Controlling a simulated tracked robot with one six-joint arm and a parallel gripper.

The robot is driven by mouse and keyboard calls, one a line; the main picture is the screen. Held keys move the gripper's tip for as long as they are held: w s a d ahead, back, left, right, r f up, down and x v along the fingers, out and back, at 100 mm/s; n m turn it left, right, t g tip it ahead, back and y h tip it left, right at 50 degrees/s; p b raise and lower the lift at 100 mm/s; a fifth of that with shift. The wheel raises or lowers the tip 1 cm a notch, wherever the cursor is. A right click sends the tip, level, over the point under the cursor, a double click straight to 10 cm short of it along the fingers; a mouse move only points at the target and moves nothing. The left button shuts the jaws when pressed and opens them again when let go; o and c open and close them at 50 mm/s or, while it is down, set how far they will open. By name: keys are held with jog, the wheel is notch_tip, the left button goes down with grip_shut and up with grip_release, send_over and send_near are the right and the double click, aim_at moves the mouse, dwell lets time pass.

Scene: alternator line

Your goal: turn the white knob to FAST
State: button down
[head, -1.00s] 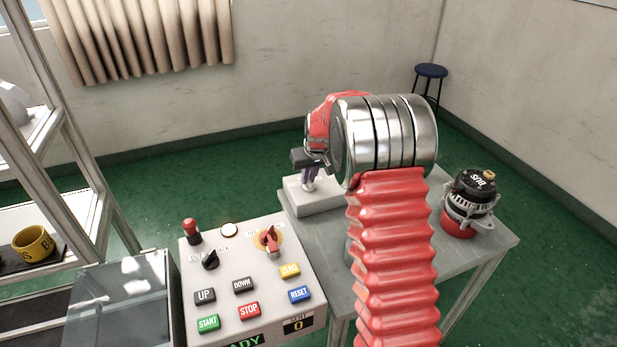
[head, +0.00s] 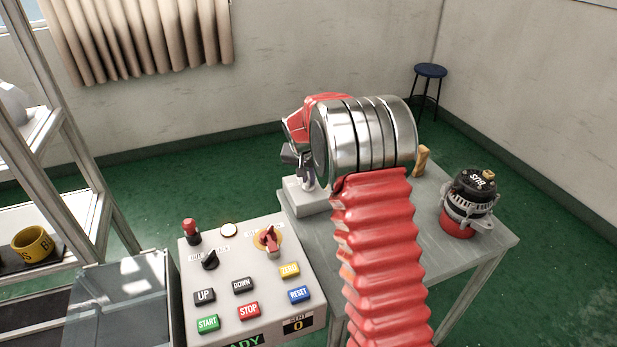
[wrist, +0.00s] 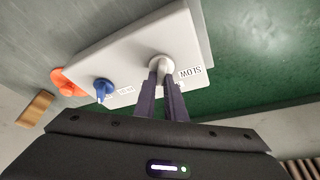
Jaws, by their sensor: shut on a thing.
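The white knob (wrist: 161,67) stands on top of a pale box in the wrist view. My gripper (wrist: 162,82) is shut on this knob, with one dark finger on each side. No FAST label can be read, and my fingers cover part of the box. In the head view the pale box (head: 304,196) stands on the grey table, and my wrist above it hides most of the knob.
A blue knob (wrist: 104,88) and an orange-red part (wrist: 66,81) are on the box's left. A wooden block (head: 422,161) and an alternator (head: 469,205) stand on the table (head: 450,250). A control panel (head: 222,280) with buttons and switches is at the front left.

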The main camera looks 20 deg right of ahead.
jog(key=shift+m, duration=0.5)
jog(key=c, duration=1.8)
grip_release()
jog(key=shift+r+h, duration=0.1)
jog(key=shift+h, duration=0.2)
jog(key=v, duration=1.3)
jog(key=shift+a+r, duration=0.1)
jog(key=shift+r, duration=0.15)
